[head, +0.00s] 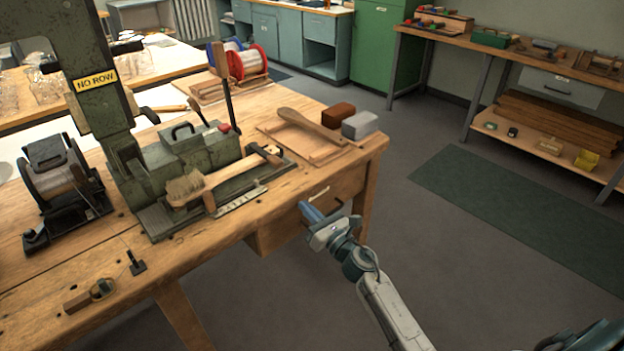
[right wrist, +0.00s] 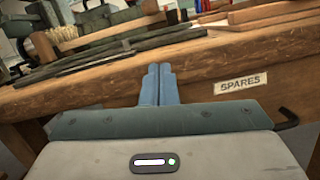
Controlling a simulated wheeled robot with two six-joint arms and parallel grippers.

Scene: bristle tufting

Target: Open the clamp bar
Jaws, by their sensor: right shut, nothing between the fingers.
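The green tufting machine (head: 160,165) stands on the wooden bench. A brush (head: 222,183) with tan bristles and a wooden body lies along its front bed. I cannot tell for sure which part is the clamp bar; an upright dark lever (head: 229,104) with a wooden grip rises behind the brush, beside a red knob. My right gripper (head: 309,211) is shut and empty, in front of the bench edge near the drawer, to the right of and below the machine. In the right wrist view its blue fingers (right wrist: 158,72) are together, clear of the brush (right wrist: 65,35). My left gripper is not in view.
The bench drawer (right wrist: 270,82) is labelled SPARES. A wooden paddle (head: 310,127), a brown block (head: 338,115) and a grey block (head: 360,125) are at the bench's right end. Wire reel (head: 60,175) stands left of the machine. Floor to the right is open.

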